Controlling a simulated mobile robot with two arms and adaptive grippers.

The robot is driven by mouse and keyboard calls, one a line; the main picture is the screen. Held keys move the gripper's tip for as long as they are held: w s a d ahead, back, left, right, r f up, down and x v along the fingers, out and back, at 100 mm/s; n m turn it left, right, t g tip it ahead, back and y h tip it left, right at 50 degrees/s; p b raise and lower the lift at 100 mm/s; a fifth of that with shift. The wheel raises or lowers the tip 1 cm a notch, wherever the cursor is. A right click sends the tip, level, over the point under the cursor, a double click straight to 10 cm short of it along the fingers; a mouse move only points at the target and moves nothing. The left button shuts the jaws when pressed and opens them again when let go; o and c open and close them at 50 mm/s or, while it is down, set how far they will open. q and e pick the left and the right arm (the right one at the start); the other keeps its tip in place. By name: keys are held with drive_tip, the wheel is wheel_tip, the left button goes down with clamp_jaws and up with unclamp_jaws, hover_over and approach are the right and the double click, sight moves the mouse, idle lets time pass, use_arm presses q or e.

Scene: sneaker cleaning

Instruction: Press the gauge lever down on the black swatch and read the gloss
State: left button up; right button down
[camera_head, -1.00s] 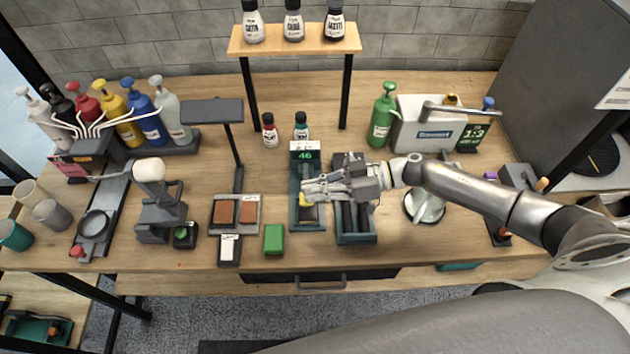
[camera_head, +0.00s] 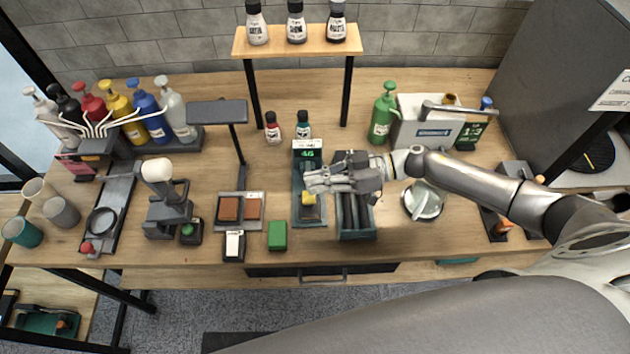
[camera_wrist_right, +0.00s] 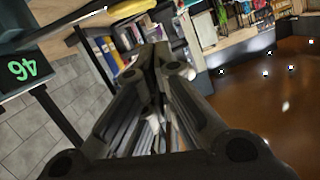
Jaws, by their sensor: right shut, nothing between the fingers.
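The gloss gauge is a teal stand with a lit display (camera_head: 308,153) that reads 46 in green digits. The display also shows upside down in the right wrist view (camera_wrist_right: 22,68). A yellow part, apparently the lever's end (camera_head: 308,198), sits low over the gauge's base. A dark patch (camera_head: 313,213) shows just below it, apparently the black swatch. My right gripper (camera_head: 311,184) is shut and empty, above and just behind the yellow part. In the wrist view, its closed fingers (camera_wrist_right: 155,60) are apart from a yellow part (camera_wrist_right: 132,8). Whether they touch the lever elsewhere is hidden.
A dark slotted tray (camera_head: 357,233) stands right of the gauge, under my right wrist. A green block (camera_head: 277,235) and brown swatches (camera_head: 229,208) lie to its left. A bottle shelf (camera_head: 296,42) stands behind. A bowl (camera_head: 423,202) sits to the right.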

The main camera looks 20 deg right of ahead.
use_arm(q)
drive_tip(key=shift+s+a+f+b, duration=0.1)
drive_tip(key=shift+s+f+b, duration=0.05)
drive_tip(key=shift+f+b, duration=0.7)
drive_tip(key=shift+s+a+f+b, duration=0.15)
drive_tip(key=shift+f+b, duration=0.35)
drive_tip(key=shift+b, duration=0.5)
use_arm(e)
drive_tip(key=r+v, duration=0.1)
drive_tip(key=v, duration=0.9)
use_arm(q)
drive_tip(key=shift+d, duration=0.1)
use_arm(e)
drive_tip(key=shift+r, duration=0.1)
drive_tip(key=shift+s+a, duration=0.1)
